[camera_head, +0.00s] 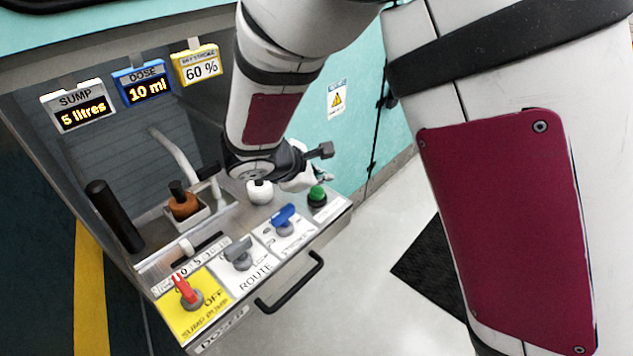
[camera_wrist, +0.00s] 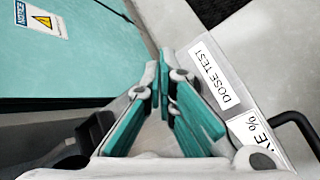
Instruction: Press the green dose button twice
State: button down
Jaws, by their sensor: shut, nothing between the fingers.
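The green dose button (camera_head: 317,195) is a round green cap on a dark base at the right end of the control panel. My gripper (camera_head: 324,178) is just above and behind it in the head view, with its fingers shut and empty. In the wrist view the teal fingers of my gripper (camera_wrist: 165,75) point over the panel edge beside the DOSE TEST label (camera_wrist: 215,73). The button is hidden there. I cannot tell whether the fingertips touch it. The blue DOSE display (camera_head: 144,85) reads 10 ml.
Beside the button are a blue knob (camera_head: 284,218), a grey ROUTE knob (camera_head: 238,252) and a red sump pump knob (camera_head: 186,291). A black handle (camera_head: 290,283) juts from the panel front. The SUMP display (camera_head: 78,105) reads 5 litres; the yellow one (camera_head: 197,65) reads 60 %.

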aim_at(319, 191)
jog(key=shift+r+p, duration=1.8)
jog(key=shift+r, duration=0.75)
